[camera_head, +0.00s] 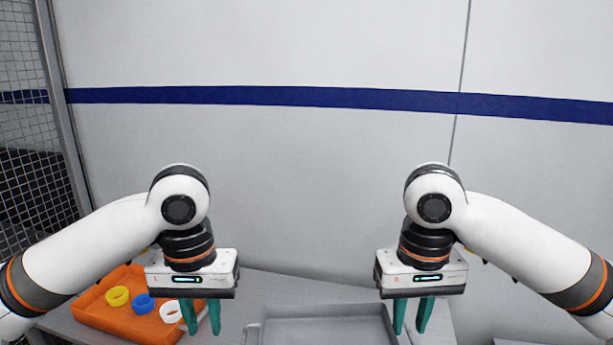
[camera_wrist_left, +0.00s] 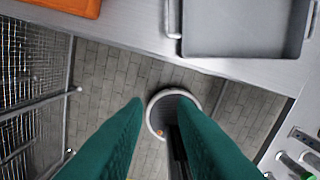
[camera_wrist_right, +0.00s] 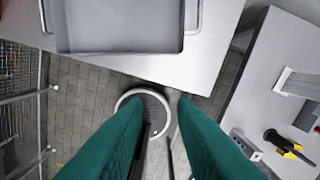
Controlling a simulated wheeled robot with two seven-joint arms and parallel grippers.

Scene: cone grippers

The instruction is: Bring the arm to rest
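My left gripper (camera_head: 201,318) hangs fingers down at the lower left of the head view, in front of the right part of the orange tray. Its green fingers are apart with nothing between them, as the left wrist view (camera_wrist_left: 155,115) also shows. My right gripper (camera_head: 412,317) hangs fingers down at the lower right of the head view, by the right end of the grey tray. Its green fingers are apart and empty, as in the right wrist view (camera_wrist_right: 160,115). Both wrist views look down past the table edge to the floor.
The orange tray (camera_head: 96,313) holds a yellow ring (camera_head: 117,296), a blue ring (camera_head: 143,303) and a white ring (camera_head: 170,311). An empty grey tray (camera_head: 325,333) lies on the table at the centre. A second table (camera_wrist_right: 262,95) with tools stands at the right. A wall is behind.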

